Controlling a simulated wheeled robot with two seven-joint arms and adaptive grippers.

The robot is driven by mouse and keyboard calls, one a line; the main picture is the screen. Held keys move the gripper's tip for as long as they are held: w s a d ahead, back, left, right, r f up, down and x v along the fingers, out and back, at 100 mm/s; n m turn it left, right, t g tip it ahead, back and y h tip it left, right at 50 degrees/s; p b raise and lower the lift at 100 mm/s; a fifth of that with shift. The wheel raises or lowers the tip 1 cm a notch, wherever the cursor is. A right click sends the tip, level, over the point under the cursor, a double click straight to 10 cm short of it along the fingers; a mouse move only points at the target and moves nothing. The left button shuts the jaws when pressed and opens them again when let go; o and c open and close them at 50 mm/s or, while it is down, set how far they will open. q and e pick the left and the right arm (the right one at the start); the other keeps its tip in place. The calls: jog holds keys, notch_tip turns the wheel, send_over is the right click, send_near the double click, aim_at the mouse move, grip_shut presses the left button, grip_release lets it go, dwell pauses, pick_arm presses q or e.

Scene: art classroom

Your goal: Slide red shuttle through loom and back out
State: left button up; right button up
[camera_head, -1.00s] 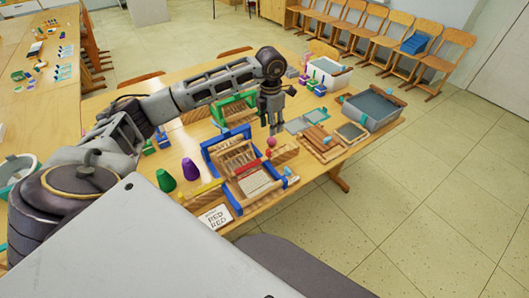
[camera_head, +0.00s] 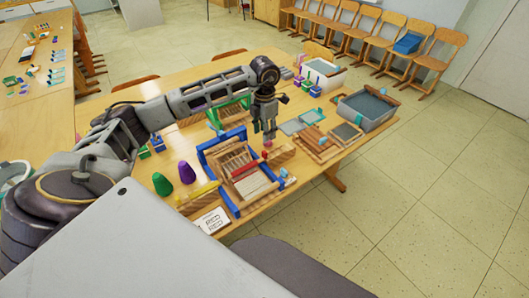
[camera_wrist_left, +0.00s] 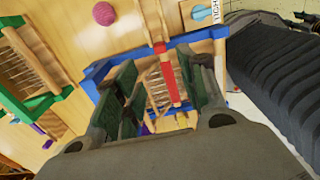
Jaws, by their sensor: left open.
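The blue-framed loom (camera_head: 207,158) stands on the table with pale threads across it. In the left wrist view the red shuttle (camera_wrist_left: 168,76) lies lengthwise between the two dark open fingers of the left gripper (camera_wrist_left: 158,75), over the blue loom frame (camera_wrist_left: 100,72). Whether the fingers touch it cannot be told. My right gripper is not in view.
A lettered card (camera_head: 211,221) lies in front. A green-framed loom (camera_head: 222,112) stands behind. Wooden pieces (camera_head: 315,142) and a grey-filled bin (camera_head: 368,108) are to the right.

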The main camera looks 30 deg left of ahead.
pick_arm(q)
send_over(264, 151)
notch_tip(264, 151, down, 4)
jog(key=shift+s+d+f, duration=0.1)
jog(key=shift+d+f, duration=0.05)
jog(key=shift+f, duration=0.1)
notch_tip(264, 151, down, 5)
jog(key=shift+f+p, duration=0.15)
jog(key=shift+p, duration=0.2)
jog(key=shift+f, duration=1)
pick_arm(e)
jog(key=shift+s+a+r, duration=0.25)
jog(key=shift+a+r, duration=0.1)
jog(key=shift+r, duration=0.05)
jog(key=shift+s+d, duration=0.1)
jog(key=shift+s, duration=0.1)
pick_arm(q)
jog(key=c, duration=0.6)
grip_shut()
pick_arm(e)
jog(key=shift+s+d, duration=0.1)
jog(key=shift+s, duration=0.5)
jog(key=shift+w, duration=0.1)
